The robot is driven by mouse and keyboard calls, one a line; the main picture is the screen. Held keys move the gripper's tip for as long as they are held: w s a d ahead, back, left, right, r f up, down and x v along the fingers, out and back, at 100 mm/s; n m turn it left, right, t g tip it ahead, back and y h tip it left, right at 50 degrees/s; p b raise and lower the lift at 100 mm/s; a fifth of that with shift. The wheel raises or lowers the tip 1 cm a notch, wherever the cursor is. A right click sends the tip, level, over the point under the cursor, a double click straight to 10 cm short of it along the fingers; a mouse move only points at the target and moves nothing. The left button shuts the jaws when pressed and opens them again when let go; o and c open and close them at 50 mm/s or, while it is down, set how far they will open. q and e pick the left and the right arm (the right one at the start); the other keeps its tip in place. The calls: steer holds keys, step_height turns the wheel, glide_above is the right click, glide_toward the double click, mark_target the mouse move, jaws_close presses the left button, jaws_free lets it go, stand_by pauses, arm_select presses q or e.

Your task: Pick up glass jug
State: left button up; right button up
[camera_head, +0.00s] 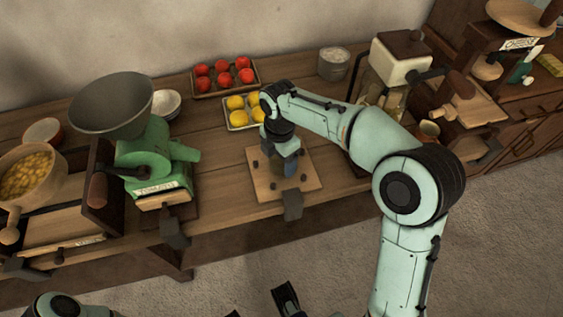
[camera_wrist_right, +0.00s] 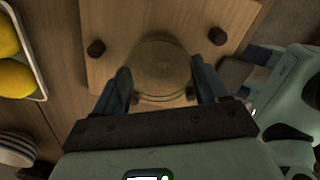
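The glass jug (camera_head: 287,168) stands on a square wooden board on the counter and is mostly hidden by my right gripper in the head view. The right wrist view looks down on its round, see-through top (camera_wrist_right: 163,65). My right gripper (camera_wrist_right: 163,85) points down with one finger on each side of the jug. The fingers are very near its sides; whether they press on it cannot be told. In the head view my right gripper (camera_head: 285,156) is over the board. My left gripper (camera_head: 262,302) is at the bottom edge, its dark fingers apart, away from the counter.
The board (camera_head: 262,186) has dark pegs around the jug. Behind it are a tray of lemons (camera_head: 229,119) and a tray of tomatoes (camera_head: 197,87). A wooden-topped dispenser (camera_head: 388,70) stands right, close to my right arm.

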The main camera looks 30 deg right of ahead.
steer(key=shift+c, duration=0.9)
steer(key=shift+r, duration=0.1)
arm_select(q)
steer(key=shift+g, duration=0.5)
steer(key=r+p, duration=0.1)
steer(key=p, duration=0.1)
steer(key=s+r+p, duration=0.1)
steer(key=r+p, duration=0.1)
steer(key=s+r+p, duration=0.1)
steer(key=p, duration=0.1)
steer(key=shift+r, duration=0.3)
arm_select(e)
step_height(320, 180, up, 20)
